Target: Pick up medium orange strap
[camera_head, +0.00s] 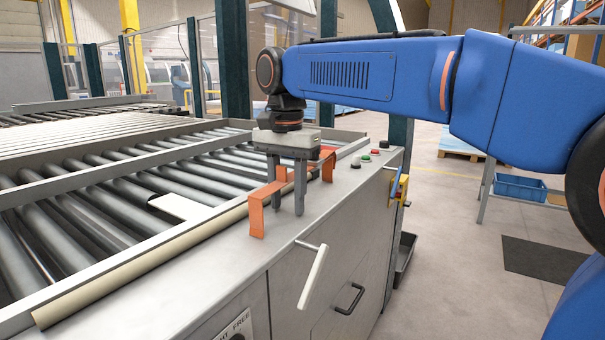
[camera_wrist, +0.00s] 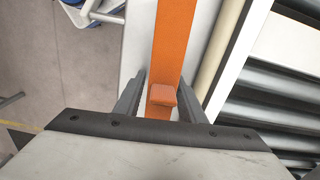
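Bent orange strap (camera_head: 257,212) metal stands on the machine's grey front ledge, with an upright leg left of my gripper. More orange metal (camera_head: 328,166) shows to the right, behind the fingers; I cannot tell whether it is a separate strap. My gripper (camera_head: 287,205) points straight down over the ledge with its two fingers apart. In the wrist view a long flat orange strip (camera_wrist: 176,35) runs between the open fingers (camera_wrist: 161,88), with a small raised orange tab (camera_wrist: 162,95) there. I see no clear finger contact. My gripper's body hides the near end.
Roller conveyor (camera_head: 110,205) lies left of the ledge, edged by a beige bar (camera_head: 140,262). A white lever (camera_head: 313,277) sticks out at the front. Push buttons (camera_head: 366,157) and a yellow-red switch (camera_head: 399,188) sit at the ledge's right end.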

